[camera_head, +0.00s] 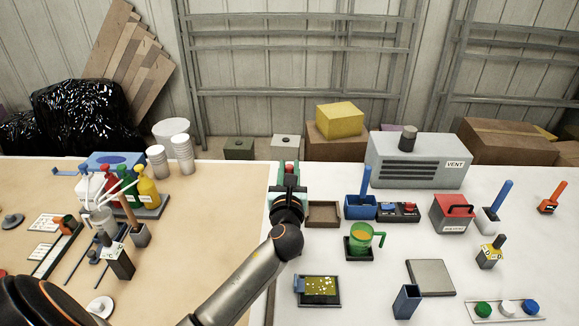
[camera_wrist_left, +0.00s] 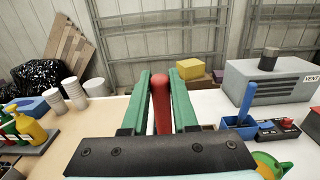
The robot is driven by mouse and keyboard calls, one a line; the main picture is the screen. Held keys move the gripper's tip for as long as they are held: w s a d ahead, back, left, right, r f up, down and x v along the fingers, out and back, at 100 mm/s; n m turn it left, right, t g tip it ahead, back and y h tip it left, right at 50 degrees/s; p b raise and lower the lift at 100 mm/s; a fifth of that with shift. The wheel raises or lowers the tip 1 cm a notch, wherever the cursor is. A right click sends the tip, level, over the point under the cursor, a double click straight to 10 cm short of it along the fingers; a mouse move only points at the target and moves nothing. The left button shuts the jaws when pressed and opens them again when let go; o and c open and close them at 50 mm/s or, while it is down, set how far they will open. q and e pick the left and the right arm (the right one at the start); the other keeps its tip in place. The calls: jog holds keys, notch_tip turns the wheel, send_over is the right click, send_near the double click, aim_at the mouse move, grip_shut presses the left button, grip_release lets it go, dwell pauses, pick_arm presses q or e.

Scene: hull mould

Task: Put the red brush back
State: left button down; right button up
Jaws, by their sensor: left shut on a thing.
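My left gripper (camera_head: 289,187) is at the back middle of the table, seen from behind. It is shut on the red brush, whose red handle (camera_wrist_left: 160,100) stands upright between the green fingers in the left wrist view. In the head view only a small red tip (camera_head: 289,168) shows above the gripper. The lower part of the brush is hidden by the gripper. A blue open-topped holder (camera_head: 406,302) stands at the front right, with no handle showing in it. My right gripper is not in view.
Right of the gripper are a shallow brown tray (camera_head: 323,226), a blue holder with a blue handle (camera_head: 360,212) and a green mug (camera_head: 362,242). A grey VENT box (camera_head: 418,165) stands behind. Bottles (camera_head: 148,190) and cups are at the left. White tabletop is clear between items.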

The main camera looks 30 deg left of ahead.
pick_arm(q)
notch_tip(320, 180, down, 9)
jog(key=b, duration=0.5)
jog(key=shift+f, duration=0.2)
jog(key=shift+f+b, duration=0.5)
dwell(0.3)
jog(key=shift+f, duration=0.1)
jog(key=shift+f, duration=0.55)
jog(key=c, duration=0.6)
grip_release()
jog(key=v, duration=1.2)
jog(key=shift+s+b, duration=0.3)
